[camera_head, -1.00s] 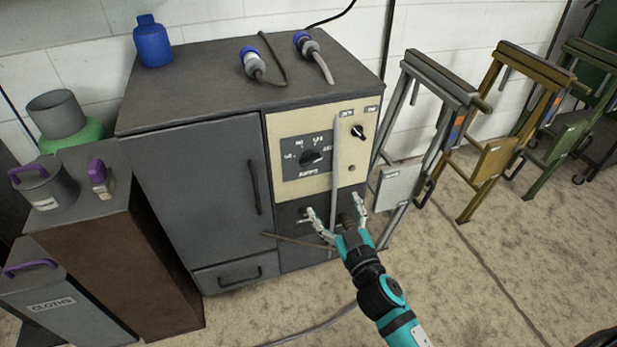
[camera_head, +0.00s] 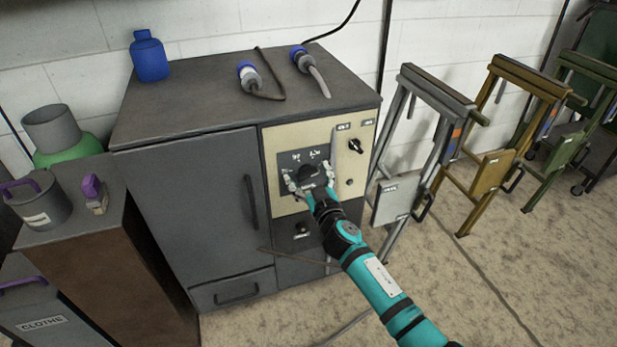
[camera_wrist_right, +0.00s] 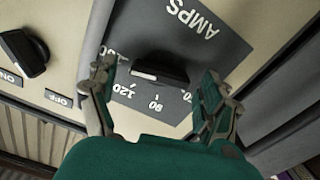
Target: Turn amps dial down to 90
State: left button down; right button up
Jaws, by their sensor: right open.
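The amps dial (camera_head: 309,173) is a black knob on a dark scale plate on the cream panel of the grey machine. In the right wrist view the dial (camera_wrist_right: 158,70) lies between my fingers, with a pale bar on its near edge. My right gripper (camera_head: 309,186) is open at the dial, one finger on each side. In the wrist view the right gripper (camera_wrist_right: 160,90) shows gaps between its fingers and the knob. My left gripper is not in view.
An on/off switch (camera_head: 356,146) sits on the panel to the right of the dial; it also shows in the wrist view (camera_wrist_right: 24,53). A pale cable or strip hangs beside the plate. Sawhorse-like stands (camera_head: 408,150) stand to the right. Cabinets and canisters are at left.

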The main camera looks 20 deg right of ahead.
jog(key=shift+w, duration=0.2)
jog(key=shift+c, duration=0.2)
jog(key=c, duration=1.1)
jog(key=shift+c, duration=0.2)
